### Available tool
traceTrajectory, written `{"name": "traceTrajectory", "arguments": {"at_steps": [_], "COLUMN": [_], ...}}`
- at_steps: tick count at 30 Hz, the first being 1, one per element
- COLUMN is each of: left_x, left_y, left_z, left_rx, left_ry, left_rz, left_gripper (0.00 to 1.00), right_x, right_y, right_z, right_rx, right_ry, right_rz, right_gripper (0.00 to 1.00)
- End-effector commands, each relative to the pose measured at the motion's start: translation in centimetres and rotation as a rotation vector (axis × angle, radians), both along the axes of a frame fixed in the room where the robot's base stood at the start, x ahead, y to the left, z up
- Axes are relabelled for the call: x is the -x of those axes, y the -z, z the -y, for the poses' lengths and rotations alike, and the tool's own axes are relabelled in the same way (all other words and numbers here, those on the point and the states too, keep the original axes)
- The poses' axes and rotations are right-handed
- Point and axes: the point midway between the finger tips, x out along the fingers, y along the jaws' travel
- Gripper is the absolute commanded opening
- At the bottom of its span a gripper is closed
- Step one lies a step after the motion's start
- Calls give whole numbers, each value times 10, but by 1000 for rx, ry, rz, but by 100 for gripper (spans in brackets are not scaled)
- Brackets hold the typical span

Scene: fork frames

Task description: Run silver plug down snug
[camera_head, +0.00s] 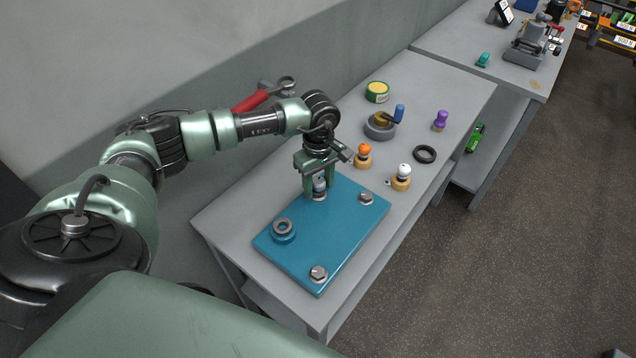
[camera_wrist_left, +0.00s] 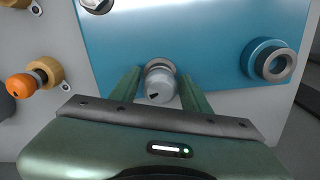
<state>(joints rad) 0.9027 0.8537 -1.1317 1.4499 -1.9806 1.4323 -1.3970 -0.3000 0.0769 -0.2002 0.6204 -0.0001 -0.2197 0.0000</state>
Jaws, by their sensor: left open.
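The silver plug (camera_wrist_left: 161,86) stands in a fitting near the far left corner of a blue plate (camera_head: 330,235). In the head view the plug (camera_head: 319,187) shows between the fingers of my left gripper (camera_head: 316,190). In the left wrist view the two green fingers of my left gripper (camera_wrist_left: 164,88) stand on either side of the plug with gaps, open. How deep the plug sits is hard to tell. My right gripper is not in view.
The plate carries a blue ring socket (camera_head: 283,231) and hex bolts (camera_head: 318,273). Orange (camera_head: 364,154), white (camera_head: 401,177) and purple (camera_head: 440,120) topped pieces, a black ring (camera_head: 425,154) and a yellow-green tin (camera_head: 377,91) stand beyond on the grey table (camera_head: 235,210).

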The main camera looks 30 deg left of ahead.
Motion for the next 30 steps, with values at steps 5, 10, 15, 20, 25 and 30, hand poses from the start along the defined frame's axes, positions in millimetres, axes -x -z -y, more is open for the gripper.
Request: {"name": "traceTrajectory", "arguments": {"at_steps": [5, 10, 15, 20, 25, 30], "left_x": [0, -1, -1, -1, -1, -1], "left_y": [1, 0, 1, 0, 0, 0], "left_z": [1, 1, 1, 0, 0, 0], "left_rx": [1, 2, 0, 0, 0, 1], "left_ry": [-297, -584, -827, -908, -908, -907], "left_rz": [-1, -1, -1, -1, -1, 0], "left_gripper": [47, 47, 47, 47, 44, 12], "right_x": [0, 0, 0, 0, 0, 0], "right_y": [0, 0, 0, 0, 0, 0], "right_z": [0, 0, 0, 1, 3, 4], "right_rx": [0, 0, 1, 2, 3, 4], "right_ry": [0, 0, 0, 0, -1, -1], "right_rz": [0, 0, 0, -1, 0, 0], "right_gripper": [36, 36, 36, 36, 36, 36]}}
